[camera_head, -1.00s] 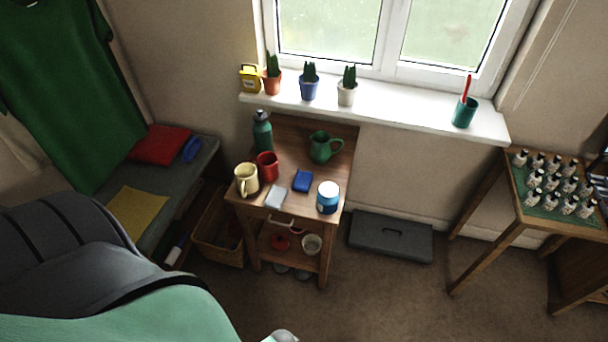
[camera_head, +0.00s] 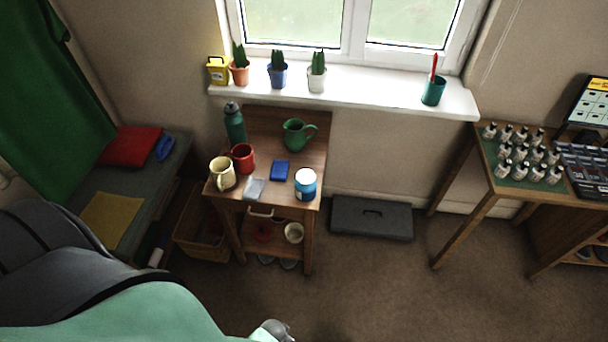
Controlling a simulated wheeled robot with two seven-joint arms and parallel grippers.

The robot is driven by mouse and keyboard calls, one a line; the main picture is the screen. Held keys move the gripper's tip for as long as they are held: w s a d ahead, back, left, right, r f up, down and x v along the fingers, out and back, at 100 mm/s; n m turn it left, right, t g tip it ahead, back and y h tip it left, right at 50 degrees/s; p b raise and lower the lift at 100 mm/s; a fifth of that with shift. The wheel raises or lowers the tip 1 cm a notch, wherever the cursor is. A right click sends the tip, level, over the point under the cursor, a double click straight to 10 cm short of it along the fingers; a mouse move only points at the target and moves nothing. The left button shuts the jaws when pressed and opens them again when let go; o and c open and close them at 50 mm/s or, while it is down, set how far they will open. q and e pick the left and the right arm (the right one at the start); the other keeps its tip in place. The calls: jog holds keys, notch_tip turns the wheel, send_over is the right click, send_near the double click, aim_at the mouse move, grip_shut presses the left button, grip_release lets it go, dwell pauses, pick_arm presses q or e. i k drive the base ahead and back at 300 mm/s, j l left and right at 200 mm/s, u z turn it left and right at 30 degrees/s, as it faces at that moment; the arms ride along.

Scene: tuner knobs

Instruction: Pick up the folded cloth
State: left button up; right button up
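I cannot tell for sure which item is the folded cloth. A pale, light-grey flat piece (camera_head: 254,189) lies near the front edge of the small wooden table (camera_head: 265,119), beside a small blue block-like item (camera_head: 279,170). A flat yellow piece (camera_head: 112,219) and a red padded or folded piece (camera_head: 131,146) lie on the grey bench at left. Neither gripper can be made out. Large grey and mint-green parts of my own body fill the lower left, with a small grey part at the bottom edge.
The table also holds a cream mug (camera_head: 222,174), red mug (camera_head: 243,158), green bottle (camera_head: 235,123), green jug (camera_head: 298,134) and blue-white jar (camera_head: 305,184). A table with several small bottles (camera_head: 523,155) stands far right.

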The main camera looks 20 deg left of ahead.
aim_at(279, 170)
jog(key=u, duration=0.25)
jog(key=i+l+u, duration=0.15)
jog(key=l+u, duration=0.75)
jog(key=l, duration=0.2)
